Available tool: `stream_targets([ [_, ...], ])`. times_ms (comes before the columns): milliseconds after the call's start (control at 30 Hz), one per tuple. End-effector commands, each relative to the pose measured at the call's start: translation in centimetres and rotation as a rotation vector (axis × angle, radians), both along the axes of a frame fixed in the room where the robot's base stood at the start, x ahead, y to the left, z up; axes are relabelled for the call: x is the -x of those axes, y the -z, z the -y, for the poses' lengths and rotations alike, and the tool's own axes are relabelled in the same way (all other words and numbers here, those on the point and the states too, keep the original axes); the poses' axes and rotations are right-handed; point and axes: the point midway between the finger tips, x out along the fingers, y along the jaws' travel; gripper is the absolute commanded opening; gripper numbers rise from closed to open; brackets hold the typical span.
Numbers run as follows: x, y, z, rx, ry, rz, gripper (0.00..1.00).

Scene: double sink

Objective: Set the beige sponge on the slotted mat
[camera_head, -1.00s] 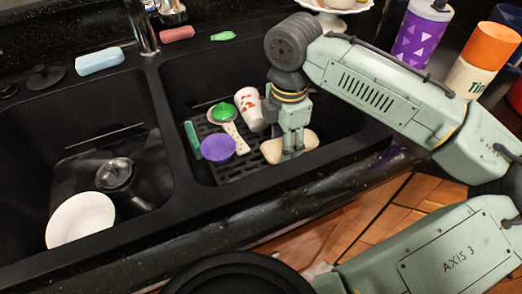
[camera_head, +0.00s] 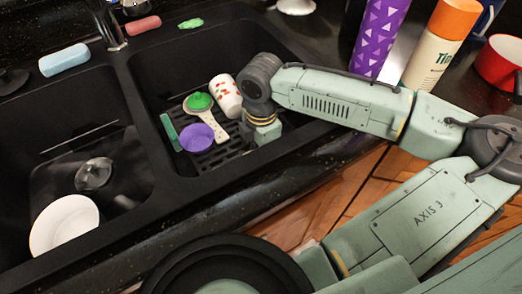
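My gripper (camera_head: 265,132) points down into the right-hand sink basin. Only its upper part shows, and its fingertips are hidden behind the front rim, so its opening cannot be seen. The beige sponge is not visible now; a second ago it showed at the fingertips, at the right end of the basin. The black slotted mat (camera_head: 233,152) lies on the basin floor to the left of my gripper.
On or over the mat are a purple bowl (camera_head: 196,138), a green item (camera_head: 199,101) on a pale spoon-like thing, a white cup with red marks (camera_head: 226,95) and a green block (camera_head: 169,132). A white bowl (camera_head: 64,224) sits in the left basin.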

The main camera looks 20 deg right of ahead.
Motion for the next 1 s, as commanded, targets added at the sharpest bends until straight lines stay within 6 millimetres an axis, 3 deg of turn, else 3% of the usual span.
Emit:
stream_targets([
  [100,0.0,0.4,0.0,-0.001,0.000,0.000,0.31],
  [133,0.0,0.3,0.0,0.000,0.000,0.000,0.48],
  [400,0.0,0.3,0.0,0.000,0.000,0.000,0.66],
  [767,0.0,-0.1,0.0,0.001,0.000,0.000,0.67],
  [867,-0.1,-1.0,0.0,-0.001,0.001,0.003,0.67],
  [1000,-0.1,-3.6,0.0,0.000,0.001,0.003,0.67],
])
